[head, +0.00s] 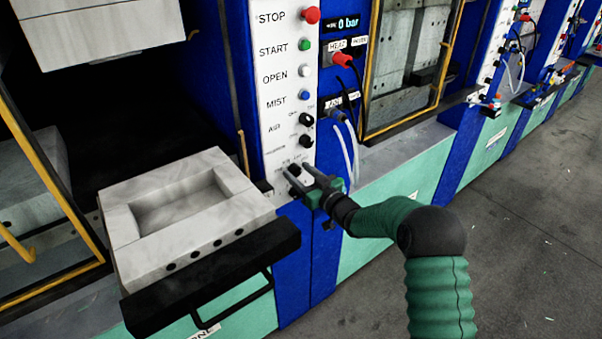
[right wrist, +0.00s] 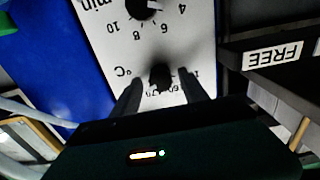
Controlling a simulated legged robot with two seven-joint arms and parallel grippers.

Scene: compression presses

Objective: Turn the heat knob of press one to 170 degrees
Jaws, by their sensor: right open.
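The heat knob (right wrist: 160,74) is a small dark knob at the low end of the white control panel (head: 283,75); in the right wrist view a "°C" mark and a number scale surround it. My right gripper (head: 300,178) is open at the panel's bottom. In the right wrist view its two dark fingers (right wrist: 160,88) stand on either side of the knob. I cannot tell whether they touch it. The knob's pointer and setting are too dark to read. In the head view the gripper largely hides the knob. My left gripper is not in view.
A minute-scale knob (right wrist: 143,8) sits just beside the heat knob. The panel also has STOP (head: 311,15), START, OPEN and MIST buttons. A grey mould block (head: 150,262) on a black slide juts out at left. Hoses (head: 350,150) hang at right; the floor there is open.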

